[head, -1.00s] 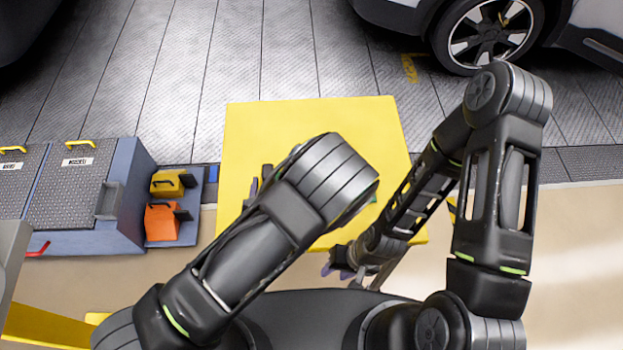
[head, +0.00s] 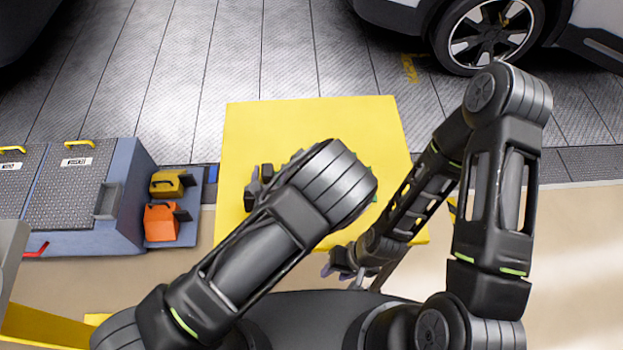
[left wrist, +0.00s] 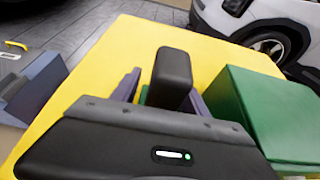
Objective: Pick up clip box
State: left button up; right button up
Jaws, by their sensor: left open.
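A green box (left wrist: 265,115) stands on the yellow table at the right of the left wrist view. In the head view only a green sliver (head: 374,199) shows beside my left arm, which hides the rest. I cannot tell if this box is the clip box. My left gripper (left wrist: 163,92) is open over the table. A dark block stands between its fingers in the picture, with a bit of green behind it; I cannot tell what that green is. My right gripper (head: 338,266) hangs low by the table's near edge, its jaws unclear.
The yellow table (head: 310,118) is bare along its far side. To its left are a blue cabinet (head: 100,215) and a tray with a yellow case (head: 168,184) and an orange case (head: 161,223). A car wheel (head: 488,40) is at the back right.

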pick_arm(q)
jog(key=shift+c, duration=0.3)
grip_shut()
dwell(0.3)
